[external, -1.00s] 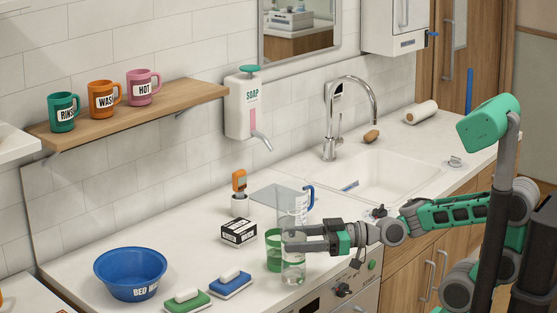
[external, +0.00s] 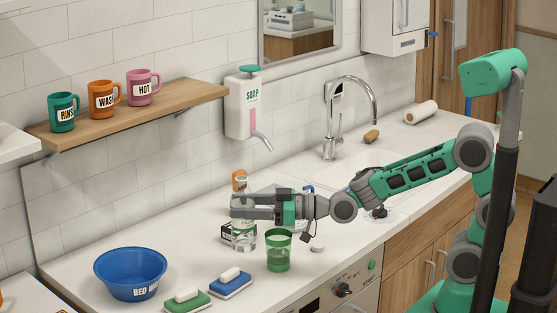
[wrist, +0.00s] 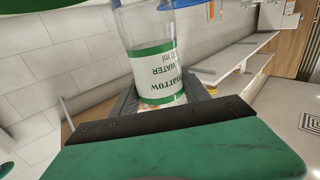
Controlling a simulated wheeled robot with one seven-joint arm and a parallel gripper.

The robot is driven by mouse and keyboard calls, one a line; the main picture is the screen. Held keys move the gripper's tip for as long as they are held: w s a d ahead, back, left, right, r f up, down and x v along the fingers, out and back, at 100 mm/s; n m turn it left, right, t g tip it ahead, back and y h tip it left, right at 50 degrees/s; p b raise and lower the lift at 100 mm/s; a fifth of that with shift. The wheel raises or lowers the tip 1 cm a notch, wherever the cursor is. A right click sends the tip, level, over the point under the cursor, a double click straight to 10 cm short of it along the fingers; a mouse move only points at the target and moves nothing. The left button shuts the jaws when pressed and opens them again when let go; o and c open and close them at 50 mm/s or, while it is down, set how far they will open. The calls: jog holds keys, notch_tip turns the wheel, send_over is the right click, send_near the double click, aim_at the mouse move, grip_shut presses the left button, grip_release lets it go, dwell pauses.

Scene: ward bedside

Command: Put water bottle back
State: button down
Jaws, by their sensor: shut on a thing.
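My gripper (external: 240,208) is shut on the water bottle (external: 243,238), whose clear lower part shows below the fingers. The gripper hides much of the bottle in the external view. I cannot tell whether its base touches the counter. A green tumbler (external: 279,251) stands on the counter just right of the bottle, apart from the gripper.
A blue basin (external: 131,273) and two soap dishes, green (external: 187,301) and blue (external: 231,284), sit at front left. The white counter (external: 90,240) is bare behind the basin. A shelf with mugs hangs above.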

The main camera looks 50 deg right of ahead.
jog(key=w+d+r+m+t+h+p, duration=0.1)
jog(key=d+r+m+t+h+p, duration=0.15)
jog(key=d+p, duration=0.45)
jog(key=w+d+r+m+t+h+p, duration=0.1)
jog(key=d+r+m+h+p, duration=0.2)
jog(key=d, duration=0.7)
jog(key=s+d+r+m+h+p, duration=0.1)
jog(key=s+d+h+p, duration=0.25)
jog(key=d, duration=0.35)
jog(key=s+d+r+m+h+p, duration=0.1)
jog(key=s+d+m+h+p, duration=0.15)
jog(key=d+p, duration=0.3)
jog(key=w+a+f+n+y+b, duration=0.4)
jog(key=w+a+n+y+b, duration=0.25)
jog(key=w+a+b, duration=0.9)
jog(key=w+a+f+n+g+y+b, duration=0.1)
jog(key=a+n+g+y+b, duration=0.3)
jog(key=a, duration=1.2)
jog(key=w+g+y+b, duration=0.1)
jog(key=y+b, duration=0.2)
jog(key=b, duration=0.1)
jog(key=shift+b, duration=0.35)
jog(key=shift+w+n+g, duration=0.1)
jog(key=shift+n+g, duration=0.15)
notch_tip(320, 180, down, 10)
